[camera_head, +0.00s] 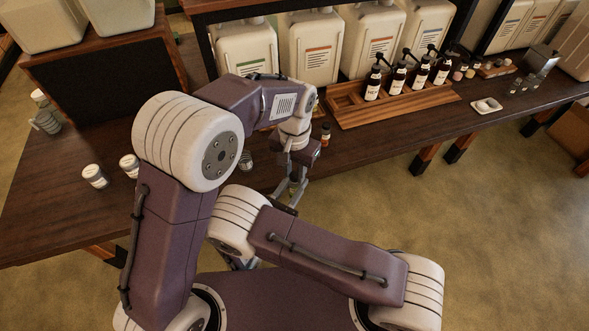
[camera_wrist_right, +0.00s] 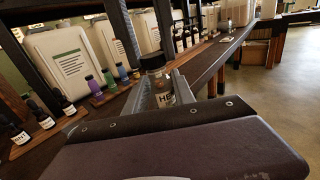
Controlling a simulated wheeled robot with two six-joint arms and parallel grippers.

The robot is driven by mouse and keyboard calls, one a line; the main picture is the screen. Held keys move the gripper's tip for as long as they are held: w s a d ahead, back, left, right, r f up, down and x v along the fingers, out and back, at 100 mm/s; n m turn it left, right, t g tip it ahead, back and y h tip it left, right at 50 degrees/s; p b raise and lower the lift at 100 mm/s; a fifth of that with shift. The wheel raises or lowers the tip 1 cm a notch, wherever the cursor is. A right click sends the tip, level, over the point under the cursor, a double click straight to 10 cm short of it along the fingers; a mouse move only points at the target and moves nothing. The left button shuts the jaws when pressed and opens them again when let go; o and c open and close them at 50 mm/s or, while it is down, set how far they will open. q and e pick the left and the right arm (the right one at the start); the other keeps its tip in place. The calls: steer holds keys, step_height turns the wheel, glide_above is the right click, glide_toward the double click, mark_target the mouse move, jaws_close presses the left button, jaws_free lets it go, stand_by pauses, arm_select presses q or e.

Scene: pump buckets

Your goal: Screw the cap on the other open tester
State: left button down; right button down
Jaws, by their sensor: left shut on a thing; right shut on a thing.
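In the right wrist view, a small glass tester bottle (camera_wrist_right: 163,98) with a label reading "HE" stands between the fingers of my right gripper (camera_wrist_right: 160,88), which is shut on it. A dark cap (camera_wrist_right: 153,62) sits at the top of the bottle; I cannot tell if it is screwed tight. In the head view my left gripper (camera_head: 291,190) points down in front of the table's front edge. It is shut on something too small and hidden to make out. My right gripper is mostly hidden there behind arm links.
The dark wooden table (camera_head: 60,200) bears several small jars (camera_head: 95,176) at left. An amber bottle (camera_head: 325,134) stands beyond my left gripper. A wooden tray (camera_head: 420,108) holds pump bottles (camera_head: 397,78). White canisters (camera_head: 310,48) stand behind. Open floor (camera_head: 480,210) lies in front.

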arm_select(q)
steer(key=m, duration=0.6)
steer(key=shift+m, duration=0.3)
steer(key=c, duration=1.1)
jaws_free()
steer(key=shift+c, duration=0.2)
steer(key=shift+r, duration=2.25)
steer(key=o, duration=0.5)
